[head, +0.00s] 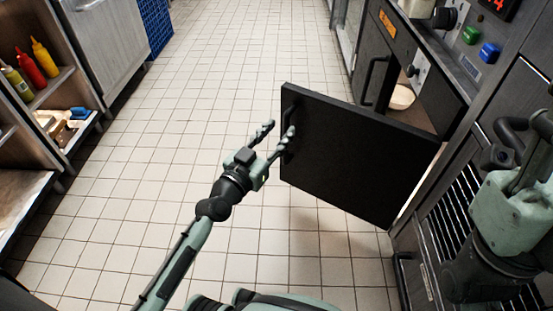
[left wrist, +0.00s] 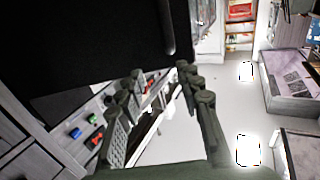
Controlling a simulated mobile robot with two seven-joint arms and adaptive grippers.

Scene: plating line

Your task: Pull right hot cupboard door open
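The right hot cupboard door (head: 355,160) is a dark flat panel standing swung out from the cupboard over the floor. It also fills the upper left of the left wrist view (left wrist: 80,45). Its bar handle (left wrist: 168,28) shows in the left wrist view, just beyond the fingertips. My left gripper (head: 280,129) is at the door's free edge, with its fingers apart and nothing clearly held between them. The same spread fingers show in the left wrist view (left wrist: 158,78). My right arm is at the right edge; its finger state is unclear.
The cupboard opening shows a pale bowl (head: 402,97) inside. Another dark door (head: 371,60) with a bar handle is beside it. A green button (head: 471,35) and a blue button (head: 490,53) are above. Shelves with sauce bottles (head: 45,58) stand left. The tiled aisle is clear.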

